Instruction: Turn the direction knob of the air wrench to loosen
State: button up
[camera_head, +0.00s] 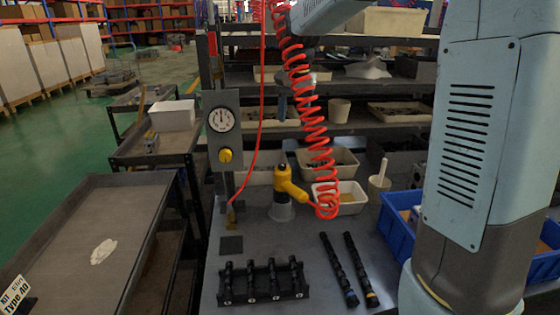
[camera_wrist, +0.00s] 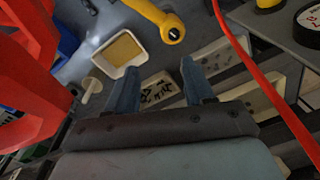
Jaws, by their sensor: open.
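The yellow air wrench (camera_head: 284,182) stands in a grey cone-shaped holder (camera_head: 281,212) on the bench, its handle slanting down to the right to a coiled red hose (camera_head: 310,110). In the wrist view part of the yellow wrench (camera_wrist: 150,12) shows at the top, ending in a round end with a dark centre. I cannot clearly make out its direction knob in either view. My gripper (camera_wrist: 158,68) is open and empty, its two blue-grey fingers apart, with the wrench beyond the fingertips. In the head view the hose partly hides the end of my arm.
A gauge panel (camera_head: 228,185) with a yellow knob (camera_head: 225,156) stands left of the wrench. A black rack (camera_head: 262,282) and two dark shafts (camera_head: 338,270) (camera_head: 361,270) lie in front. Bins (camera_head: 340,208) sit behind; a blue crate (camera_head: 398,222) is at right.

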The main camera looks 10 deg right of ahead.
aim_at(282, 165)
jog(key=shift+m+g, duration=0.3)
jog(key=w+f, duration=0.1)
jog(key=f, duration=0.4)
jog(key=w+a+f, duration=0.1)
jog(key=f, duration=0.4)
jog(key=w+a+f, duration=0.1)
jog(key=f, duration=0.5)
jog(key=shift+w+a, duration=0.25)
jog(key=shift+w, duration=0.05)
